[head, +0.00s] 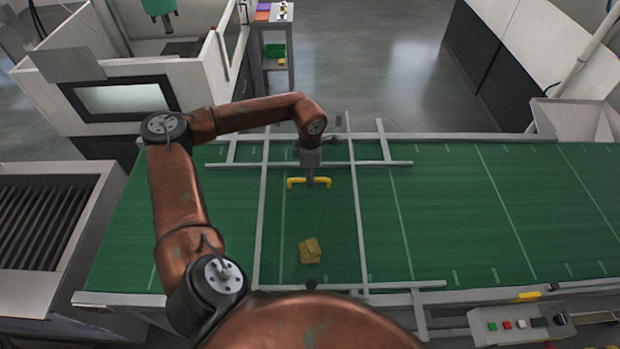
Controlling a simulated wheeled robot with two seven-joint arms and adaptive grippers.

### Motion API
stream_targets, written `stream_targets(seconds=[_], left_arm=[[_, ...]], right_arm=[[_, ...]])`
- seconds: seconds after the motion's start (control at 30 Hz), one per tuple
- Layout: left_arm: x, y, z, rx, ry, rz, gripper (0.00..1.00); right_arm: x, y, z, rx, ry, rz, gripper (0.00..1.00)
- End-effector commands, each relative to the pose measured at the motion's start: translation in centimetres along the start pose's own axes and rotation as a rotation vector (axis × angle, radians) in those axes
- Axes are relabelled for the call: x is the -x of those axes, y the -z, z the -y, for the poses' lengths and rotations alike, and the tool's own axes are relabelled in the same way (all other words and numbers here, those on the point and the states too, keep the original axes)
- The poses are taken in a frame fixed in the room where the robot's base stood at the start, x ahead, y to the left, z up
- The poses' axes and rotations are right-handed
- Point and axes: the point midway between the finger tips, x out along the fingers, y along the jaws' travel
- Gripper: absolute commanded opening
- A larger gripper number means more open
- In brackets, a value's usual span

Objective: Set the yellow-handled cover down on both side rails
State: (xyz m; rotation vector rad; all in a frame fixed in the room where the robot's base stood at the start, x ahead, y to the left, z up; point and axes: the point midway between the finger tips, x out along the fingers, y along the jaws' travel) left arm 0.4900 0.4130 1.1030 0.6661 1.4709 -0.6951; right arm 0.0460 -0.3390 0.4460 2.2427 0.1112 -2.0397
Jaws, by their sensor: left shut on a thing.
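The yellow handle (294,183) stands out in the middle of the head view, over the green belt. My left gripper (310,180) comes down from above and is shut on it. The cover seems to be a clear, slightly darker panel between two long grey bars (260,220); its outline is faint. A far side rail (390,163) and a near side rail (405,286) run left to right across the belt. The bars cross both rails in the picture, but I cannot tell whether the cover touches them. My right gripper is not in view.
A small tan box (310,250) shows within the cover's outline, above the green belt (480,220). A control panel (522,322) with buttons sits at the front right. A white-walled machine (130,95) stands at the back left. The belt to the right is clear.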

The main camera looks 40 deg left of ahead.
Motion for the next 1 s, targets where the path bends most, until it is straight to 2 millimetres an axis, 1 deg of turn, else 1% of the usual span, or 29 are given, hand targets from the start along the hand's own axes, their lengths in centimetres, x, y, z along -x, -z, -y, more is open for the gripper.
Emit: stream_targets(seconds=[0.37, 1.0], left_arm=[[0.2, -0.1, 0.0, 0.000, -0.002, 0.003, 0.00], [0.1, -0.3, 1.1, 0.001, -0.002, 0.003, 0.00]], right_arm=[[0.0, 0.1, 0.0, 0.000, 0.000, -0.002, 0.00], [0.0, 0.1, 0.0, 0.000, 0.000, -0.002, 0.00]])
